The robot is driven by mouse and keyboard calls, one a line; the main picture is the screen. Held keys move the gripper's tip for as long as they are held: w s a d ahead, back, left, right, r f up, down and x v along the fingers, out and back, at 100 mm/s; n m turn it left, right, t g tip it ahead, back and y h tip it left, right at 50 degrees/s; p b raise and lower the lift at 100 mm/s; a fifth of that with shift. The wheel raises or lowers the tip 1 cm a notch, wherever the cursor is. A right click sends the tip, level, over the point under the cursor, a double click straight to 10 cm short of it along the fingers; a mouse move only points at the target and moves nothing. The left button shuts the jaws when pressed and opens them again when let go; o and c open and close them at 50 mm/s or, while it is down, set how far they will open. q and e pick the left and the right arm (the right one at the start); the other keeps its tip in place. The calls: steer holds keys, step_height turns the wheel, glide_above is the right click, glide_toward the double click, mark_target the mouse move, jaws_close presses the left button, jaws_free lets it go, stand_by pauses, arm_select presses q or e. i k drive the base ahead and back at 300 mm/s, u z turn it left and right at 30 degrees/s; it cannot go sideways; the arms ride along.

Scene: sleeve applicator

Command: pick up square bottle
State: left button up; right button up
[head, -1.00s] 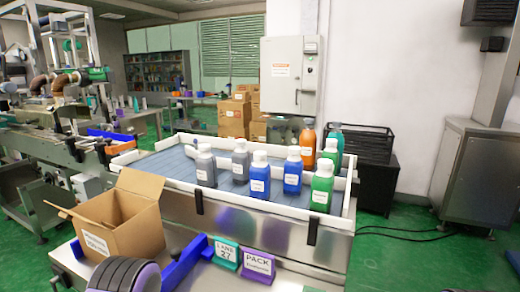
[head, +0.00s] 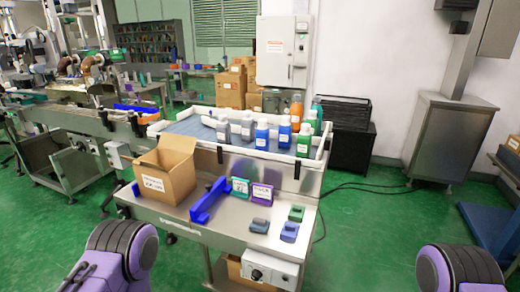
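Several capped bottles stand upright at the right part of the white-railed tray table (head: 195,144). They include two grey bottles (head: 223,131), two blue bottles (head: 262,137), green bottles (head: 304,142), an orange bottle (head: 296,112) and a teal one (head: 317,104) behind. Most have white labels. At this size I cannot tell which bottle is square. Purple and black links of my two arms show at the bottom left and bottom right corners, well apart from the bottles. Neither gripper's fingers can be made out in view.
An open cardboard box (head: 167,172), a blue bracket (head: 208,201), small signs (head: 240,187) and small blocks (head: 290,232) occupy the steel bench (head: 190,222) in front of the bottles. A black crate stack (head: 347,112) stands behind right. Green floor is open at right.

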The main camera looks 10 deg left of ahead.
mark_target(262, 132)
steer(key=z, duration=1.55)
steer(key=i, duration=2.7)
steer(key=u, duration=2.2)
